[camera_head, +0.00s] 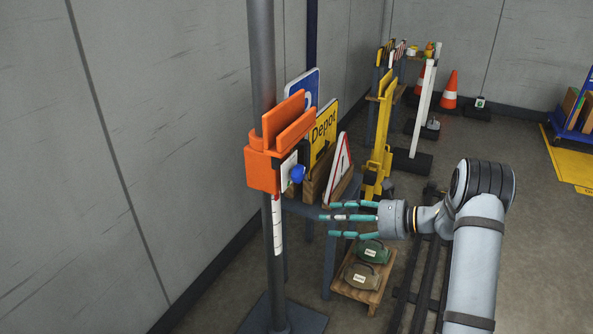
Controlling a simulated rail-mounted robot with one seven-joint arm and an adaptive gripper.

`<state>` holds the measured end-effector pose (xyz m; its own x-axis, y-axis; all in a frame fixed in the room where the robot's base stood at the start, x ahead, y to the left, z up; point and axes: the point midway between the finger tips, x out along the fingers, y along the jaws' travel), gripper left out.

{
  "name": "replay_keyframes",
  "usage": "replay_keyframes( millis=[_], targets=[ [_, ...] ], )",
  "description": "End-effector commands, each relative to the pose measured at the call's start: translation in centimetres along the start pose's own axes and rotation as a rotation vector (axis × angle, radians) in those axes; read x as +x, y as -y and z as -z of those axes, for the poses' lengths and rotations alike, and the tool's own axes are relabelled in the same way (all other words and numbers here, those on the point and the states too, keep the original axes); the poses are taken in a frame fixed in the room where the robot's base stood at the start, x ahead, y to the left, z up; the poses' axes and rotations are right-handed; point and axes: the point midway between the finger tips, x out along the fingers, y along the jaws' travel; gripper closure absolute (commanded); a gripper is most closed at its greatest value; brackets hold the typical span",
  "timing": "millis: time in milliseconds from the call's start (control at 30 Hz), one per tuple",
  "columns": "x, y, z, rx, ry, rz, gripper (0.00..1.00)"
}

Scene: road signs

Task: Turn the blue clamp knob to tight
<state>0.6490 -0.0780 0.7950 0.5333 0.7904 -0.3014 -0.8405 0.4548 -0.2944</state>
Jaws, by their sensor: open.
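The blue clamp knob (297,174) sits on the right side of the orange clamp bracket (262,168), beside a pale plate (287,170). The bracket is fixed around a grey upright post (262,70). The knob's markings are too small to read, so its setting cannot be told. My gripper (328,217) is open and empty, with its teal fingers spread and pointing left. In the picture it is below and to the right of the knob, apart from it.
Behind the bracket stand a yellow Depot sign (322,130), a blue sign (304,84) and a triangular sign (339,170). Labelled bags (363,275) lie on a low wooden stand below my gripper. A yellow frame (381,145) and orange cones (449,90) stand farther back.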

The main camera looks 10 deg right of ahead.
Motion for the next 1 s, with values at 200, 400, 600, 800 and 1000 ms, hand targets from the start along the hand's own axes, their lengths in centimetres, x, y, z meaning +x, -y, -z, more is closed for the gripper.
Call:
replay_keyframes(
  millis=[200, 400, 600, 800, 1000],
  targets=[
    [-1.0, 4.7, -6.2, 0.106, 0.219, 0.124, 0.44],
    [-0.6, 5.4, -8.3, 0.152, 0.289, 0.137, 0.44],
    [2.7, 5.9, -9.2, 0.151, 0.286, 0.134, 0.44],
    [6.1, 6.4, -10.2, 0.151, 0.286, 0.135, 0.44],
    [8.0, 6.8, -10.6, 0.150, 0.284, 0.136, 0.44]
  ],
)
